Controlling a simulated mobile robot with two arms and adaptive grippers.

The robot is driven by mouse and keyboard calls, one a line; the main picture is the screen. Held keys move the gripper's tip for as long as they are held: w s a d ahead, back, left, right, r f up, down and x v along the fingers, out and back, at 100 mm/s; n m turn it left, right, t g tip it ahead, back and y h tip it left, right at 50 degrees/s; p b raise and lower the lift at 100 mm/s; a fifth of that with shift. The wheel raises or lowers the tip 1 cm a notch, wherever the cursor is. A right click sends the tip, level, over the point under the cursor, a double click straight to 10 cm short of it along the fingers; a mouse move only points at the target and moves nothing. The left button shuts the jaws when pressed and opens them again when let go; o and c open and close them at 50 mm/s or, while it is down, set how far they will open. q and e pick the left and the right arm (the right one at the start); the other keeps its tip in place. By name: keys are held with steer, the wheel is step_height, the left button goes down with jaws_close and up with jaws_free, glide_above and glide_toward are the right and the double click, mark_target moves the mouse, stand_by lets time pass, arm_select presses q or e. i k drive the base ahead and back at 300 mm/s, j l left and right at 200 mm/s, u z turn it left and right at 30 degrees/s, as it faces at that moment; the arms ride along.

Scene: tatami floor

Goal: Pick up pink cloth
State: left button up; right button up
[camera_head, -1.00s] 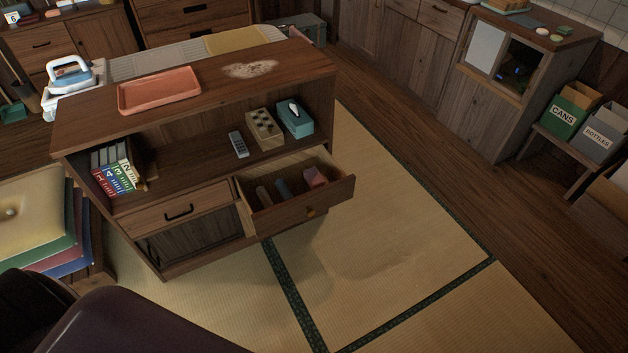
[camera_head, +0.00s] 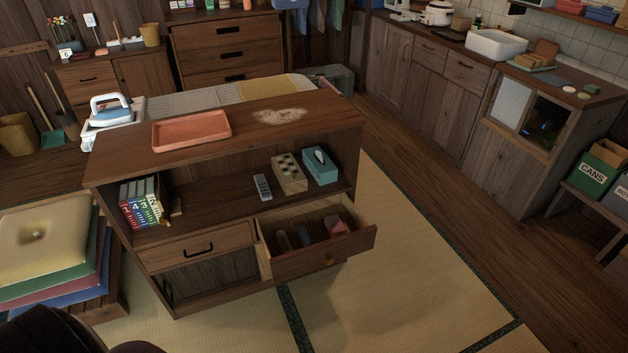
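A small pink item (camera_head: 336,226), which looks like the folded pink cloth, lies at the right end inside the open drawer (camera_head: 322,257) of the wooden cabinet. A bluish item (camera_head: 304,236) and a greyish one (camera_head: 283,241) lie beside it to the left. The drawer front hides their lower parts. Neither of my grippers is in view. Only dark rounded parts, probably mine, show at the bottom left.
The cabinet top (camera_head: 250,134) carries an orange tray (camera_head: 191,130) and a pale powdery patch (camera_head: 280,116). Its shelf holds books, a remote (camera_head: 263,187), a box (camera_head: 289,172) and a teal tissue box (camera_head: 320,167). Cushions (camera_head: 50,240) are stacked at left. Tatami (camera_head: 410,260) right of the drawer is clear.

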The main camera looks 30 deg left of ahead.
mark_target(335, 226)
steer(key=i+u, duration=0.25)
steer(key=i, duration=0.3)
steer(key=i+l+u, duration=0.25)
steer(key=i, duration=0.25)
steer(key=j, duration=0.1)
